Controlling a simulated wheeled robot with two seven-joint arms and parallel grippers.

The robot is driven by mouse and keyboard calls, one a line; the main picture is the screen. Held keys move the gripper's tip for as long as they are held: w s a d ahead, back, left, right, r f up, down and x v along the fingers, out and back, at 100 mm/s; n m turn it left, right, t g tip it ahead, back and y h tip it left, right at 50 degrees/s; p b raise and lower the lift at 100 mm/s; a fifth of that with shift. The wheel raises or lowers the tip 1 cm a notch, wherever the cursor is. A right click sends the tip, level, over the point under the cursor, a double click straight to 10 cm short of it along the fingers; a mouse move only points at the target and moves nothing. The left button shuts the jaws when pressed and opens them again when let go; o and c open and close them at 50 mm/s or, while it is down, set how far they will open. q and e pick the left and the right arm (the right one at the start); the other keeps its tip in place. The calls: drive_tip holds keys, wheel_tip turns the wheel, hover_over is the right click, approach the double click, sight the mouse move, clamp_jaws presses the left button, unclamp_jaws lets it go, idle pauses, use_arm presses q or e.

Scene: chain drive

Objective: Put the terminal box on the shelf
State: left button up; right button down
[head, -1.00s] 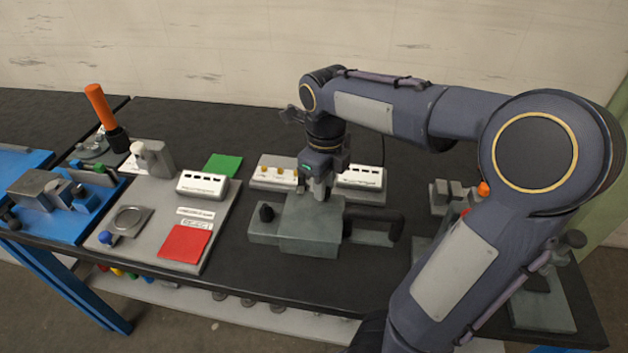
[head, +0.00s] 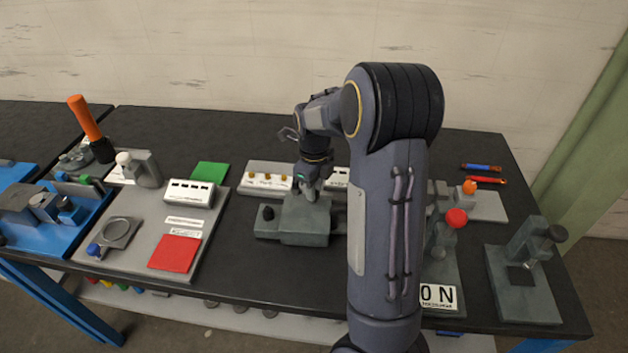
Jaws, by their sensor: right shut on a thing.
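My right gripper (head: 311,194) points down and is shut on the top of a grey-green block (head: 305,226) with a black knob on its left. The block's right part is hidden behind my right arm. No label marks any one thing clearly as the terminal box. A pale shelf (head: 265,318) runs below the table's front edge. My left gripper is not in view.
A black table (head: 262,275) carries the grey board (head: 135,200) with a red square (head: 175,253) and a green square (head: 209,172). A box with yellow knobs (head: 268,178) is behind the block. Grey-green fixtures (head: 525,285) stand at the right. Bare tabletop lies in front of the block.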

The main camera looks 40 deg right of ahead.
drive_tip(key=shift+f, duration=0.4)
drive_tip(key=c, duration=1.7)
unclamp_jaws()
drive_tip(key=shift+f, duration=0.2)
drive_tip(key=o, duration=0.4)
